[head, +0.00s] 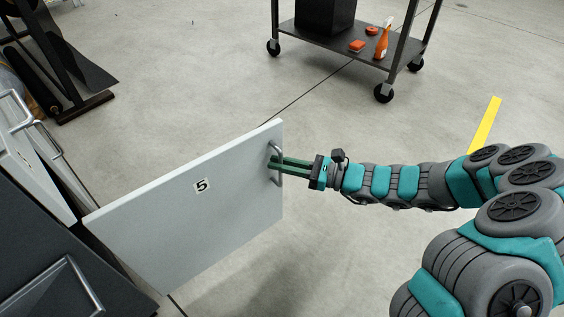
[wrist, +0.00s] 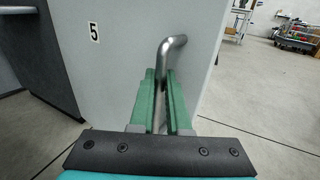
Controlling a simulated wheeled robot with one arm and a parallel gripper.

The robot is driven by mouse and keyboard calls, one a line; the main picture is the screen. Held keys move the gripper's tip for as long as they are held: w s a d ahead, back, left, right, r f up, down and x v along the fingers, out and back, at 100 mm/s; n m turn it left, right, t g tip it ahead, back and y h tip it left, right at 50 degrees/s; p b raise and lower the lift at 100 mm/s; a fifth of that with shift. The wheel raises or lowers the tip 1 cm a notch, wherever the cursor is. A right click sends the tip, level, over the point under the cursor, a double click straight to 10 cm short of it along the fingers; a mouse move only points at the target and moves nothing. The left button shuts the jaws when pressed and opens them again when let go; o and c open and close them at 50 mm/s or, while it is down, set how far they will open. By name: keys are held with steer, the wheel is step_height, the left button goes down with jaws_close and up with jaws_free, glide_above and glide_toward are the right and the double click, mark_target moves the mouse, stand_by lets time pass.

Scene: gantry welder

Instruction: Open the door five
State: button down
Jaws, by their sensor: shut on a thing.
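Door five (head: 178,215) is a pale grey panel with a black "5" on a white label. It stands swung well out from the dark cabinet at the lower left. Its metal bar handle (head: 277,165) is near the free edge at the right. My gripper (head: 275,163) reaches in from the right and its green fingers are shut on the handle. In the wrist view the door (wrist: 125,55) fills the middle, and the handle (wrist: 167,52) runs down between the fingers (wrist: 160,80).
A dark cabinet (head: 60,245) with another handled front (head: 40,165) stands at the left. A wheeled cart (head: 340,45) with an orange spray bottle (head: 383,38) stands at the back. Floor between door and cart is clear. A yellow floor stripe (head: 485,124) lies at right.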

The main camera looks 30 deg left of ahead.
steer(key=c, duration=0.9)
jaws_free()
steer(key=shift+w+d+p, duration=0.1)
steer(key=shift+w+d, duration=0.1)
steer(key=shift+d, duration=1.1)
steer(key=shift+w+d+p, duration=0.1)
steer(key=shift+w+d, duration=0.1)
steer(key=shift+d, duration=1.05)
steer(key=shift+w+d+p, duration=0.1)
steer(key=shift+w+d, duration=0.1)
steer(key=shift+d, duration=1.1)
